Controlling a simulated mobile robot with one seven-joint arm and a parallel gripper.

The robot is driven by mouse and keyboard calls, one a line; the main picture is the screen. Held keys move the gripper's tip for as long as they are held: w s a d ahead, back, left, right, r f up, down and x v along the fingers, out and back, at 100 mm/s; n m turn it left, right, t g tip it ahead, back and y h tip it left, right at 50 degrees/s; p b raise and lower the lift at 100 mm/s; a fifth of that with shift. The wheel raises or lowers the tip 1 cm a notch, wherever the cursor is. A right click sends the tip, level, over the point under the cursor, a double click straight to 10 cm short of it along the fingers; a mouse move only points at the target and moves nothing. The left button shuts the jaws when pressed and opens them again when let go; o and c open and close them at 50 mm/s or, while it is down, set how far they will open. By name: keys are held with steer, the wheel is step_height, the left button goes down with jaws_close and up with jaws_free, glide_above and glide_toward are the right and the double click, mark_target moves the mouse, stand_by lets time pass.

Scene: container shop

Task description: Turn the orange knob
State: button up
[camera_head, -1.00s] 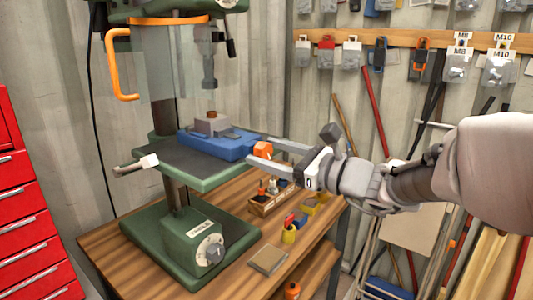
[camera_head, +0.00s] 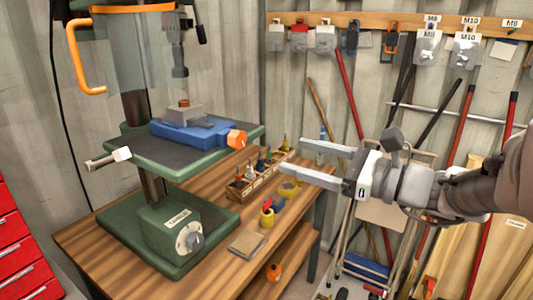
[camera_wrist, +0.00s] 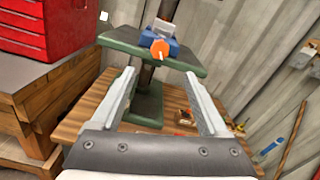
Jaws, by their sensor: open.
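The orange knob (camera_head: 237,139) sits on the right end of the blue vise (camera_head: 195,133), which rests on the green drill press table (camera_head: 150,155). My gripper (camera_head: 280,162) is open and empty, to the right of the knob and apart from it, a little lower in the head view. In the wrist view the knob (camera_wrist: 160,49) shows ahead, beyond the open fingers (camera_wrist: 160,90) and above the gap between them. Nothing is between the fingers.
The drill press base (camera_head: 165,235) stands on a wooden workbench (camera_head: 215,260). A small wooden rack (camera_head: 240,187) and cups (camera_head: 267,215) sit under the fingers. A red tool cabinet (camera_head: 20,240) is at left. Tools hang on the wall at right.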

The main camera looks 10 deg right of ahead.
steer(key=shift+v, duration=2.2)
steer(key=s+a+f+n+g+h, duration=0.3)
steer(key=s+a+f+n+g, duration=0.3)
steer(key=s+a+f+n, duration=0.15)
steer(key=s+d+f+n+g+h, duration=0.2)
steer(key=s+f+n+h, duration=0.45)
steer(key=n, duration=0.25)
steer(key=d+r+n+t+h+p, duration=0.1)
steer(key=d+r+n+h+p, duration=0.1)
steer(key=r+p, duration=0.4)
steer(key=d+r+n+t+h+p, duration=0.1)
steer(key=d+r+n+h+p, duration=0.1)
steer(key=r+n+p, duration=0.2)
step_height(320, 180, up, 5)
steer(key=w+p, duration=0.1)
steer(key=p, duration=0.2)
steer(key=shift+d+t+h, duration=0.25)
steer(key=shift+t+h, duration=0.05)
steer(key=shift+h, duration=0.05)
